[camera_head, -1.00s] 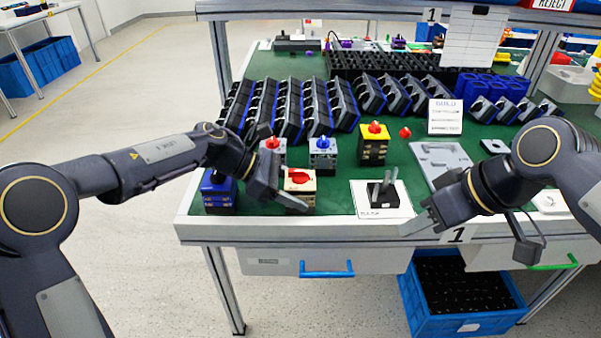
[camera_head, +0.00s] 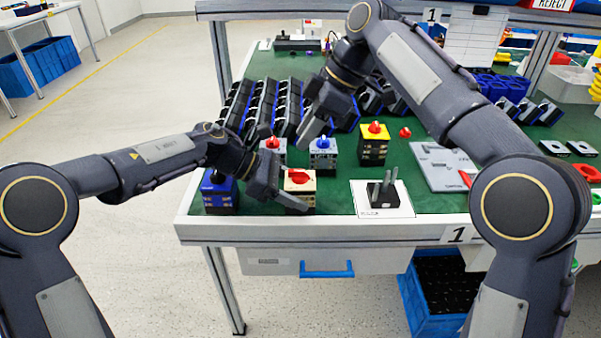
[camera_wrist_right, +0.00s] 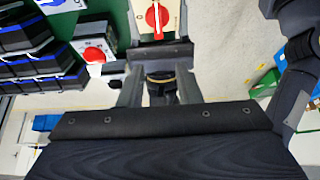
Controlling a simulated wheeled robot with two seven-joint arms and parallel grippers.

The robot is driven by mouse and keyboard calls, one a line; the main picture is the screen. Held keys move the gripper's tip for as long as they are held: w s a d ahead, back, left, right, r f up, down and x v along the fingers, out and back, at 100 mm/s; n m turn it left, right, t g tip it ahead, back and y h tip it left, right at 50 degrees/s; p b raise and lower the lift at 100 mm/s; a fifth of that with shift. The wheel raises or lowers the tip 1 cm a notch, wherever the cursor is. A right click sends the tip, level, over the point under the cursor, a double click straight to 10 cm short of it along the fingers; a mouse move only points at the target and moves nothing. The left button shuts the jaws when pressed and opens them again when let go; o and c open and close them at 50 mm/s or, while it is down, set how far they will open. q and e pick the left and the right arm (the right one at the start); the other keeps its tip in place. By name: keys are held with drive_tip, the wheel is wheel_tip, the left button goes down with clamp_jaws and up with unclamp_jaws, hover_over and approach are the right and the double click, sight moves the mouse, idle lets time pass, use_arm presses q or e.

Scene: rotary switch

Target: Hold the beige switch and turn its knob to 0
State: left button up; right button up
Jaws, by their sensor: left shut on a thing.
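The beige switch (camera_head: 299,189) stands upright near the front edge of the green table, with a red knob (camera_head: 299,176) on top. It also shows at the top of the right wrist view (camera_wrist_right: 174,20), where its red knob (camera_wrist_right: 157,17) has a white line running roughly up and down the picture. The marks around the knob are too small to read surely. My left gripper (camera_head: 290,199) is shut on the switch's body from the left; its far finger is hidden. My right gripper (camera_head: 312,133) is raised above and behind the switch, empty, its fingers apart (camera_wrist_right: 159,92).
A blue switch (camera_head: 219,190) stands left of the beige one. Grey switches with red and blue knobs (camera_head: 323,155) and a yellow-topped one (camera_head: 374,145) stand behind. A white card with a black fixture (camera_head: 383,196) lies to the right.

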sight(303, 170)
drive_tip(key=shift+f, duration=3.95)
